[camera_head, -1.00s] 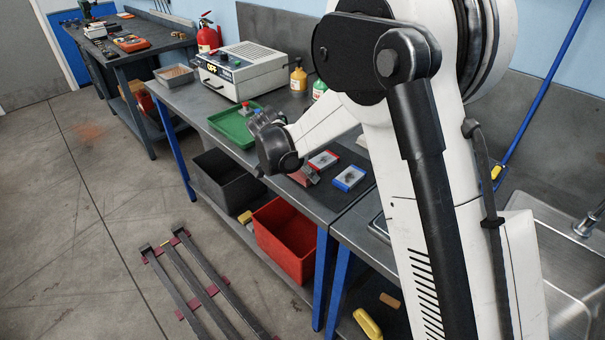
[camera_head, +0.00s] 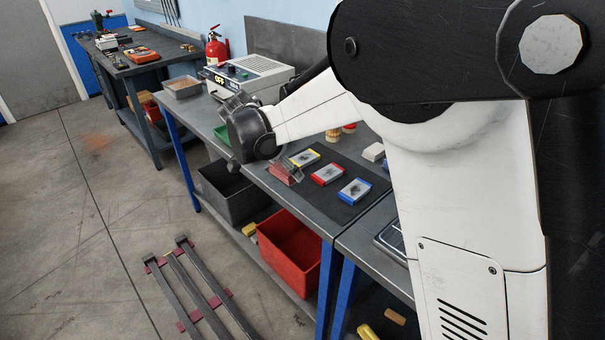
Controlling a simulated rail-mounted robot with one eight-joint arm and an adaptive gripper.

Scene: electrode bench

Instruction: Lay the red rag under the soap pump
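The red rag (camera_head: 283,175) shows as a small dull-red piece at the front edge of the bench, left of the yellow-edged card. Whether the rag is clear of the bench top I cannot tell. The soap pump cannot be made out now; my arm covers the part of the bench where the bottles stood.
Yellow, red (camera_head: 327,174) and blue (camera_head: 354,191) edged cards lie on a dark mat (camera_head: 335,208). A green tray (camera_head: 221,133) is partly behind my gripper. A power unit (camera_head: 250,78) stands farther back. A red bin (camera_head: 290,252) and a dark bin sit below.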

